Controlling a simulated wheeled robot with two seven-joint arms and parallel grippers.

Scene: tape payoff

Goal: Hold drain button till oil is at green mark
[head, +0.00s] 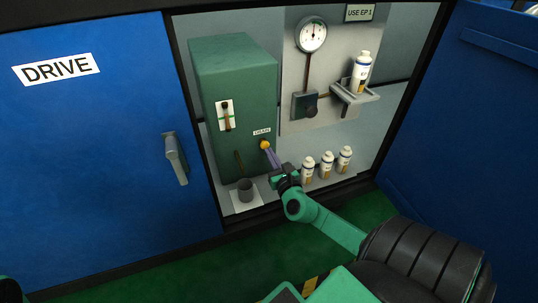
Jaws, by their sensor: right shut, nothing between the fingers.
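The green gearbox (235,80) stands in the open cabinet. Its sight gauge (226,115) is a white plate with a narrow tube; a brownish column and a small green mark show, but it is too small to read the oil level against the mark. The yellow drain button (264,145) sits under the DRAIN label (262,132). My right gripper (269,153) is shut and empty, its fingertips at the button; I cannot tell whether they press it. A grey cup (245,190) stands below the drain pipe (239,163). My left gripper is out of view.
Several white bottles stand inside: three on the floor (327,166), one on a shelf (369,95). A gauge dial (312,34) is on the back panel. The blue DRIVE door (100,140) with its handle (175,158) is at left, another blue door (470,120) at right.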

